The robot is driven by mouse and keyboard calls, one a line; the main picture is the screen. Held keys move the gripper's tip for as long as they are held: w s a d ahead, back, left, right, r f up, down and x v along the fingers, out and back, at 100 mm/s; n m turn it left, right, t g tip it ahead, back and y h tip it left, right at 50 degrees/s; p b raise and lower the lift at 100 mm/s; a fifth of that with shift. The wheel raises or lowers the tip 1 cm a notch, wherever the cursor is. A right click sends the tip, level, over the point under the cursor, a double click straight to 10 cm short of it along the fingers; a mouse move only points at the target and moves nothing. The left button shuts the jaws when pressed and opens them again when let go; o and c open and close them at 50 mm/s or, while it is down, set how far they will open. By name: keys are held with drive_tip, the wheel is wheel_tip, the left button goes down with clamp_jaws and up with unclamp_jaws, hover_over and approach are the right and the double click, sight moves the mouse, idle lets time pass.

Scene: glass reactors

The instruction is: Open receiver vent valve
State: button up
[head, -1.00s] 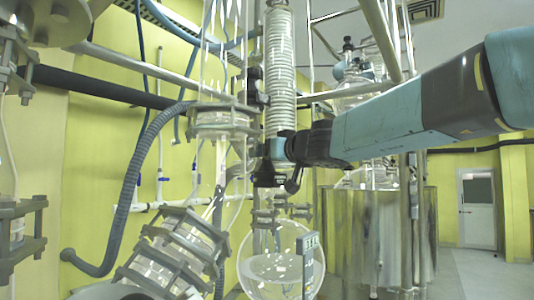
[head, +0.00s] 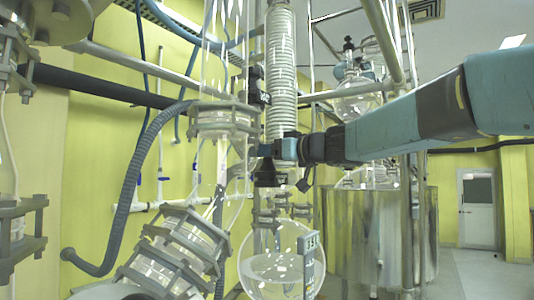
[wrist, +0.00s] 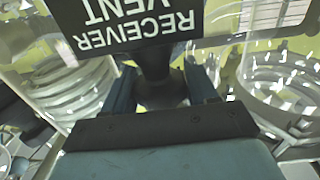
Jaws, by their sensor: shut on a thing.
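The receiver vent valve shows in the wrist view as a dark stem or handle (wrist: 160,88) under a black label (wrist: 135,22) that reads "RECEIVER VENT" upside down. My gripper (wrist: 162,92) has one finger on each side of this dark part and is shut on it. In the head view my gripper (head: 268,152) reaches in from the right, beside the glass column and just below the coiled condenser (head: 279,70). The valve is mostly hidden there by the gripper. The round receiver flask (head: 268,268) hangs below, with some clear liquid in it.
Clamped glass flanges (head: 222,118) and a grey corrugated hose (head: 140,165) stand left of my gripper. A steel vessel (head: 365,240) stands behind to the right. A small tag (head: 309,262) is in front of the flask. Open floor shows at the far right.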

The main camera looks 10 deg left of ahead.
drive_tip(key=n+g, duration=0.1)
drive_tip(key=g, duration=0.1)
drive_tip(key=n+g+y, duration=0.1)
drive_tip(key=n+g, duration=0.1)
drive_tip(key=g, duration=0.1)
drive_tip(key=n+g, duration=0.1)
drive_tip(key=g, duration=0.1)
drive_tip(key=shift+d+r+n+y, duration=0.15)
drive_tip(key=shift+r+n+y, duration=0.15)
drive_tip(key=shift+n, duration=0.1)
drive_tip(key=o, duration=0.7)
drive_tip(key=shift+o, duration=0.2)
